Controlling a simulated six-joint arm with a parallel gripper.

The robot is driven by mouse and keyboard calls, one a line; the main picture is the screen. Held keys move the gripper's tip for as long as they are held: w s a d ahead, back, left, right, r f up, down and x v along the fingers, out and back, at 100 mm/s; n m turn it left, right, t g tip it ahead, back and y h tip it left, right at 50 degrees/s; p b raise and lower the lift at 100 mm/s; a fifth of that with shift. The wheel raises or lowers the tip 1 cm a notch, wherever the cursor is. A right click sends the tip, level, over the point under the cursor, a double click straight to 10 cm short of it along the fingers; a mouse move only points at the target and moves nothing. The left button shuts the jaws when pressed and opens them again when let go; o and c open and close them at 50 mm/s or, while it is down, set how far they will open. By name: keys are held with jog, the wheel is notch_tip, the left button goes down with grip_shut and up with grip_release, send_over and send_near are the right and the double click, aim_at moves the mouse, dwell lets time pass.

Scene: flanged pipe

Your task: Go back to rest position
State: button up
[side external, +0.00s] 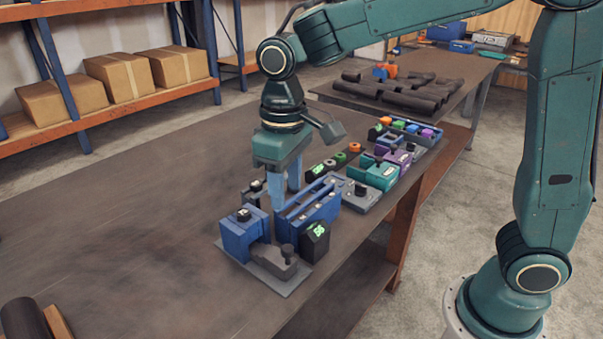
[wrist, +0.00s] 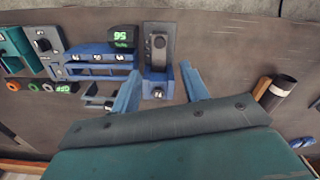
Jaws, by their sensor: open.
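My gripper (side external: 285,196) points down over the workbench, beside the blue rack-like fixture and behind the blue clamp. Its two light-blue fingers are apart, with nothing seen between them. In the wrist view, my gripper (wrist: 162,86) shows its fingers spread on either side of the near end of the blue clamp (wrist: 155,84). The clamp (side external: 240,234) stands on a grey plate with a dark grey part in front of its body. I cannot tell from the side external view how high the fingertips are above the bench.
A blue fixture (side external: 312,213) and a black display with green digits (side external: 315,241) stand close by. Teal (side external: 373,172) and purple (side external: 400,155) devices line the bench farther back. A dark pipe (side external: 24,320) lies front left. The bench's left side is largely clear.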

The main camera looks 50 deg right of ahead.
jog(key=shift+d+r, duration=0.1)
dwell(0.3)
jog(key=s+d+r+m+t, duration=0.1)
jog(key=s+d+r+t, duration=0.1)
jog(key=s+d, duration=0.4)
jog(key=s+d+r+m+t, duration=0.2)
jog(key=s+d, duration=0.5)
jog(key=s, duration=0.5)
jog(key=shift+t, duration=0.8)
